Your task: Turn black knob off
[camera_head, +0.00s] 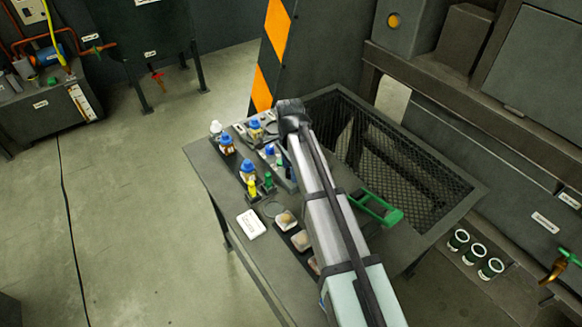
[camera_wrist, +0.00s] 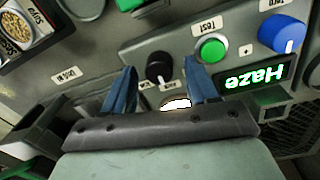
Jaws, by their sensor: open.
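The black knob (camera_wrist: 159,67) sits on a grey instrument panel (camera_wrist: 140,50) in the wrist view, with a small pale pointer mark on its lower edge. My gripper (camera_wrist: 160,70) has two blue fingers spread apart, one to the left of the knob and one to the right. The knob shows between the fingertips, with visible gaps on both sides; I cannot tell how far the tips are from the panel. A label below the knob is partly covered by the fingers. In the head view my arm hides the knob and the fingers.
A green button (camera_wrist: 210,49) marked Test and a blue knob (camera_wrist: 282,34) lie right of the black knob. A lit green Haze display (camera_wrist: 250,81) is close to the right finger. Blue-capped bottles (camera_head: 248,171) and a white box (camera_head: 251,224) stand on the table.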

